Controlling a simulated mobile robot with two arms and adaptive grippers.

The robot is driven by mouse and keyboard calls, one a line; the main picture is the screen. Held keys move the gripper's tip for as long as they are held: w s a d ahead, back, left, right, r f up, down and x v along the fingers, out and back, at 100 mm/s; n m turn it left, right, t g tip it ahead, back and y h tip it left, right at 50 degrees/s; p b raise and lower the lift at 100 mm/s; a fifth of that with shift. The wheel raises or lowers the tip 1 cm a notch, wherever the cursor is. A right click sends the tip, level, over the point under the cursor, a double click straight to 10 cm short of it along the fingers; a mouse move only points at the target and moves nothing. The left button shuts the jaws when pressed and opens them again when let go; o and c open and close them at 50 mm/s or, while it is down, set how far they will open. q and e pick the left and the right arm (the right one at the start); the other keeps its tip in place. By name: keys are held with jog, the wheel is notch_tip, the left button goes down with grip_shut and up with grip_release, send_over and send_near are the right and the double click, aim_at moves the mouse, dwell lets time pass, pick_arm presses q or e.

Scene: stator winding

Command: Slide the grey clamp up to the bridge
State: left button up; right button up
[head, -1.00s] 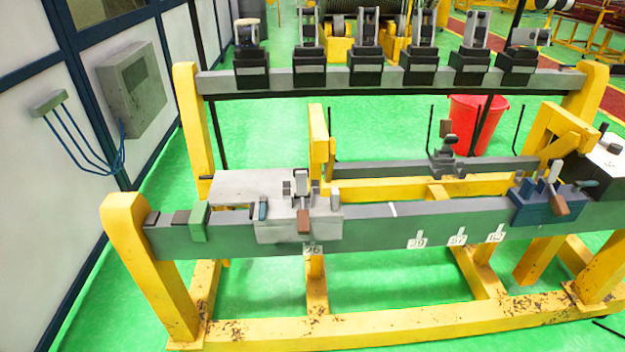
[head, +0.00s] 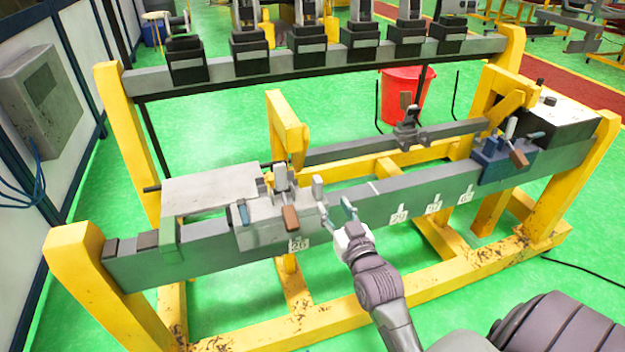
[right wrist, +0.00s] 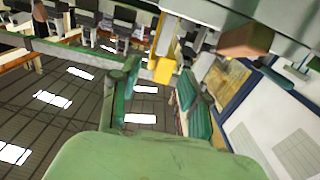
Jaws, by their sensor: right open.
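The grey clamp (head: 262,228) sits on the long grey front rail (head: 385,207) above the tag 26. It has an upright lever and a brown handle (head: 290,218). The clamp's underside (right wrist: 228,12) and its brown handle (right wrist: 250,38) also show at the top of the right wrist view. My right gripper (head: 337,212) is open and empty, just right of the clamp; contact is unclear. Its fingers (right wrist: 160,85) are apart in the right wrist view. A pale flat plate (head: 208,190) lies behind and left of the clamp. I cannot tell which part is the bridge. My left gripper is not in view.
A blue clamp (head: 500,165) sits on the rail at the right, beyond several number tags. A green block (head: 166,238) is on the rail left of the clamp. A yellow post (head: 286,125) rises behind.

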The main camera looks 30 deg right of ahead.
aim_at(320, 185)
jog(key=p+x, duration=0.1)
jog(key=x, duration=1)
jog(key=shift+a, duration=0.15)
grip_shut()
